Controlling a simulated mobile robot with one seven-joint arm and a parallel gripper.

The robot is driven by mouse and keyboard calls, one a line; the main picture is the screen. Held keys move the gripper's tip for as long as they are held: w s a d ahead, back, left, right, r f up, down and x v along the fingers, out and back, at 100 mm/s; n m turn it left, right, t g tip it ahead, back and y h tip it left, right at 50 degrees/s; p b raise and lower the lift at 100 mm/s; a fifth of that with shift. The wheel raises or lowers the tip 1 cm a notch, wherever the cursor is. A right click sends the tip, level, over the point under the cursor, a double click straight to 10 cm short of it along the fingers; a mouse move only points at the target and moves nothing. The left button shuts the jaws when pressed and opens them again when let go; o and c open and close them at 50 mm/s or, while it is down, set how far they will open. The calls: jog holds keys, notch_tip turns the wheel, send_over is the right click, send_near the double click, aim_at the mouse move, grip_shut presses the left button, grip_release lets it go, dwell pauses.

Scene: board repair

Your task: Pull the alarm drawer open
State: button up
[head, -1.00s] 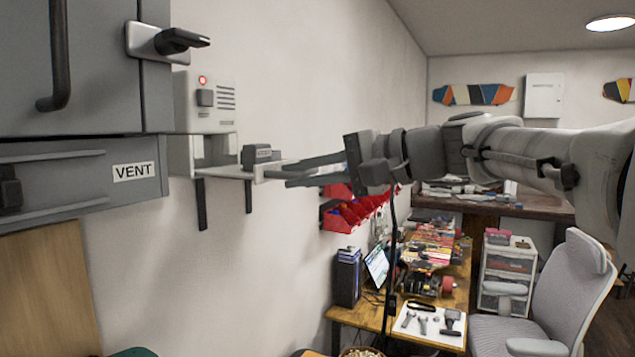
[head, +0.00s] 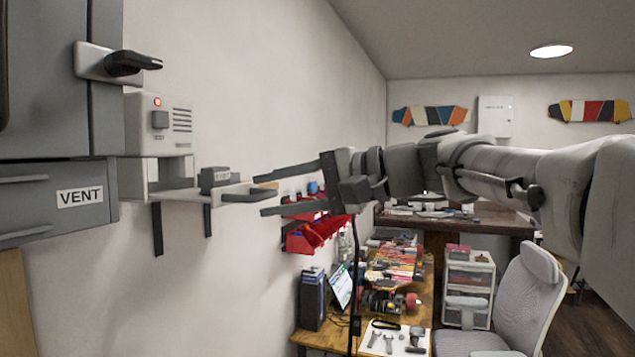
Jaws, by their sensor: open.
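The alarm unit (head: 160,122) is a pale box on the wall at the left, with a lit red light and a slotted grille. Below it, the light grey alarm drawer (head: 180,195) stands out to the right. A dark grey block (head: 221,178) with small unreadable lettering sits in it. The drawer's handle (head: 250,195) is at its right end. My gripper (head: 262,194) comes from the right with its two long dark fingers spread apart. The fingertips are level with the handle, one above and one below it in the picture. I see no clear grip on it.
A grey cabinet with a VENT panel (head: 80,196) and a dark latch handle (head: 130,64) is left of the alarm unit. Dark brackets (head: 158,228) are under the drawer. Red bins (head: 310,235) hang behind my gripper. A cluttered workbench (head: 390,270) and a chair (head: 520,300) stand beyond.

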jog(key=v, duration=1.4)
jog(key=shift+d, duration=0.2)
jog(key=shift+s, duration=0.15)
jog(key=s+d+f+n+h, duration=0.1)
jog(key=s+f+h, duration=0.3)
jog(key=f, duration=0.7)
jog(key=s+d+f+n+h, duration=0.2)
jog(key=s+f+h, duration=0.3)
jog(key=f, duration=0.6)
jog(key=s+d+f+n+h, duration=0.1)
jog(key=s+f+h, duration=0.4)
jog(key=f, duration=0.7)
jog(key=shift+s+d, duration=0.2)
jog(key=shift+d, duration=0.25)
